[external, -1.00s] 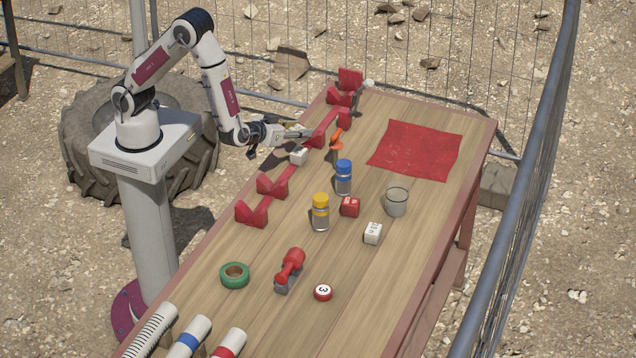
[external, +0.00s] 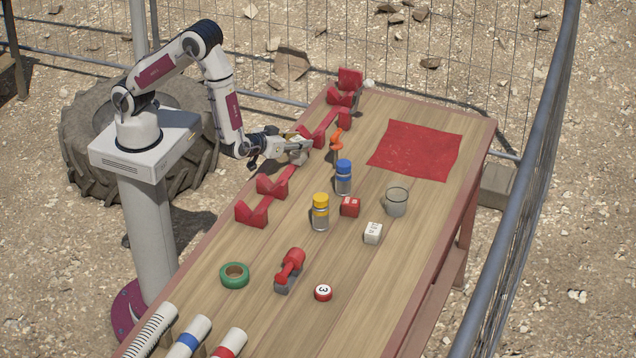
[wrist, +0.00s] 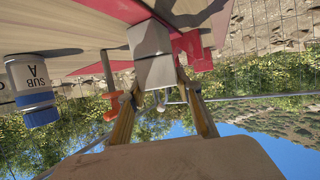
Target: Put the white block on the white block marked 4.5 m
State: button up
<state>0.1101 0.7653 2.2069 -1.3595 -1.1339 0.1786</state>
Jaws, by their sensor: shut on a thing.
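My gripper (external: 299,148) is shut on the plain white block (external: 297,158) near the table's left edge, between the red V-shaped holders. In the external view the fingers partly cover this block. In the wrist view the block (wrist: 153,70) shows as a grey-white box at the fingertips (wrist: 158,88). I cannot tell whether it still touches the table. The white block with dark marking on it (external: 373,232) stands on the table to the lower right, apart from my gripper, with its top clear. Its marking is too small to read.
Near my gripper are an orange item (external: 336,140) and a blue-capped bottle (external: 343,177). A yellow-capped bottle (external: 320,212), a red block (external: 350,207) and a glass (external: 396,201) stand around the marked block. A red cloth (external: 415,150) lies behind; bare wood lies to the right.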

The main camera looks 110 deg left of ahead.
jog(key=o, duration=1.1)
jog(key=shift+c, duration=0.2)
jog(key=shift+r, duration=0.1)
jog(key=v, duration=1.2)
jog(key=shift+w, duration=0.1)
